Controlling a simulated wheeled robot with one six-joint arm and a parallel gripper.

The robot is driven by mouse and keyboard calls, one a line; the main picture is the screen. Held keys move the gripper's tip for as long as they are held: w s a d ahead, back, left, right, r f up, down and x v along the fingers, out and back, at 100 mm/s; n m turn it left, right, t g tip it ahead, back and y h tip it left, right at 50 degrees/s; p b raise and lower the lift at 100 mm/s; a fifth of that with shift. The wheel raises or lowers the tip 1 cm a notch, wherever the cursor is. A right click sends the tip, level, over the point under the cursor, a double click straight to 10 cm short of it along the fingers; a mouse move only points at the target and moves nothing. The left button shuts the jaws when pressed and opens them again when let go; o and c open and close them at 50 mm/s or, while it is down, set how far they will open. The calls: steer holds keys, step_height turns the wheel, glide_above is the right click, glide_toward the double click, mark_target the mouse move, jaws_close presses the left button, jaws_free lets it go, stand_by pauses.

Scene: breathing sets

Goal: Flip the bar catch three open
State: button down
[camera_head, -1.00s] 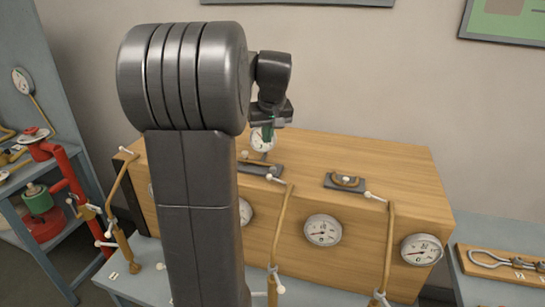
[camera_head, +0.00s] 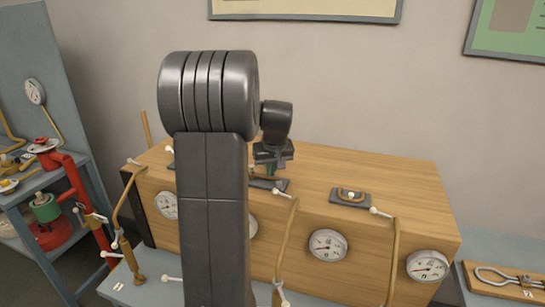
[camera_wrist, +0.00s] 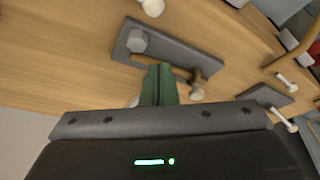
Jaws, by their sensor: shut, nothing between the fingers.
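A wooden box carries several bar catches on grey plates along its top. One catch plate (camera_head: 267,183) lies just below my gripper (camera_head: 269,170) in the head view, partly hidden by my arm. In the wrist view this plate (camera_wrist: 185,48) has a light hex-shaped knob at one end and a brass bar with a pale round end (camera_wrist: 198,88) at the other. My gripper (camera_wrist: 159,68) has its green fingers shut and empty, at the near edge of the plate beside the bar. Contact cannot be told. No catch number is readable.
Another catch plate (camera_head: 351,197) with a brass loop sits to the right on the wooden box (camera_head: 400,180). Brass pipes (camera_head: 286,245) with white-ended levers rise at the front, by round gauges (camera_head: 328,245). A left bench (camera_head: 20,185) holds red piping.

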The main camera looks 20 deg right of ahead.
mark_target(276, 189)
steer(key=shift+s+a+f+p, duration=0.15)
steer(key=shift+s+f, duration=0.15)
steer(key=shift+s, duration=0.3)
steer(key=shift+s+d+f+p, duration=0.15)
steer(key=shift+s+f, duration=0.2)
steer(key=shift+s, duration=0.2)
steer(key=shift+s+a+f+p, duration=0.15)
steer(key=shift+s+f, duration=0.15)
steer(key=shift+s, duration=0.3)
steer(key=shift+s+a+n+y+b, duration=0.2)
steer(key=shift+s+n+b, duration=0.05)
steer(key=shift+n, duration=0.35)
steer(key=shift+s+a+n+y+b, duration=0.15)
steer(key=shift+s+n+y+b, duration=0.1)
steer(key=shift+n, duration=0.35)
steer(key=n, duration=0.1)
steer(key=s+n+b, duration=0.1)
steer(key=shift+s+a+f+n+y, duration=0.1)
steer(key=shift+a+n+y, duration=0.2)
steer(key=shift+a+y, duration=0.1)
steer(key=s+n, duration=0.1)
steer(key=n, duration=0.1)
steer(key=s+n+g+y+b, duration=0.1)
steer(key=n, duration=0.1)
steer(key=s+n+b, duration=0.1)
steer(key=n, duration=0.1)
steer(key=shift+s+a+g+y, duration=0.15)
steer(key=shift+a+g+y, duration=0.1)
steer(key=shift+g+y, duration=0.1)
steer(key=shift+d, duration=0.1)
